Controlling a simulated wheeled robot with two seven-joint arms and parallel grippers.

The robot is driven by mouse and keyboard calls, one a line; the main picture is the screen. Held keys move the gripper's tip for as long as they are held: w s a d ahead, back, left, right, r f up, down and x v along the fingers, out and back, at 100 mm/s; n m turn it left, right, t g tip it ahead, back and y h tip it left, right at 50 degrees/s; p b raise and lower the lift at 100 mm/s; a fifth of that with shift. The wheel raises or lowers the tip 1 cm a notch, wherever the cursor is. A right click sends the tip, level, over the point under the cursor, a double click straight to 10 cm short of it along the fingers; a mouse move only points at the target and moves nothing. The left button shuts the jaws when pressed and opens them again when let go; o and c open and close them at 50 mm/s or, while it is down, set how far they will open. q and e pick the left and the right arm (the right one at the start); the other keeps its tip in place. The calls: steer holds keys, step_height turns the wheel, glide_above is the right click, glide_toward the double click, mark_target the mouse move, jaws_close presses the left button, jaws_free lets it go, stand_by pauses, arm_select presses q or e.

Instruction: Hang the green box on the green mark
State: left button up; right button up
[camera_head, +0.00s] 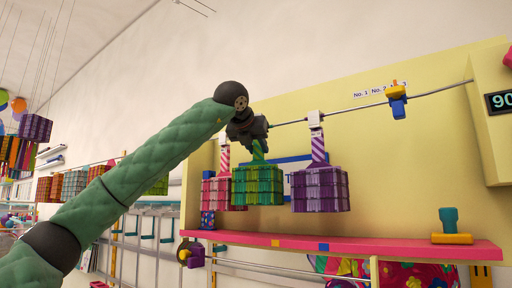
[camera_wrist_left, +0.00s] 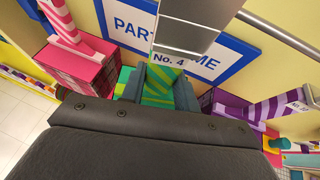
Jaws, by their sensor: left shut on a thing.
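The green box (camera_head: 258,186), with a green striped neck, hangs upright below my left gripper (camera_head: 258,141), between a pink box and a purple box. In the left wrist view my gripper fingers (camera_wrist_left: 158,92) are shut on the striped neck, near a tag reading No. 4 (camera_wrist_left: 168,60). The neck's top lies close to the metal rail (camera_head: 360,108); my gripper hides that stretch, so I cannot tell whether it touches the rail. I cannot make out a green mark. My right gripper is not in view.
The pink box (camera_head: 218,193) and the purple box (camera_head: 320,190) hang close on either side. A blue clip (camera_head: 398,107) sits further right on the rail. A pink shelf (camera_head: 370,246) runs below, with a teal and yellow stand (camera_head: 450,225). A yellow panel (camera_head: 430,150) stands behind.

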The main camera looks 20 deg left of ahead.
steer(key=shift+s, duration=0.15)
arm_select(q)
steer(key=shift+w+d, duration=0.1)
steer(key=shift+w+d+r, duration=0.1)
steer(key=shift+w+d, duration=0.05)
steer(key=shift+w, duration=0.1)
steer(key=shift+w+d, duration=0.1)
steer(key=shift+w, duration=0.15)
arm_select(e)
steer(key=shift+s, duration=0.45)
arm_select(q)
steer(key=shift+w+d, duration=0.15)
steer(key=shift+w, duration=0.4)
steer(key=shift+w+d+p, duration=0.15)
steer(key=shift+w+p, duration=0.2)
steer(key=shift+w, duration=0.05)
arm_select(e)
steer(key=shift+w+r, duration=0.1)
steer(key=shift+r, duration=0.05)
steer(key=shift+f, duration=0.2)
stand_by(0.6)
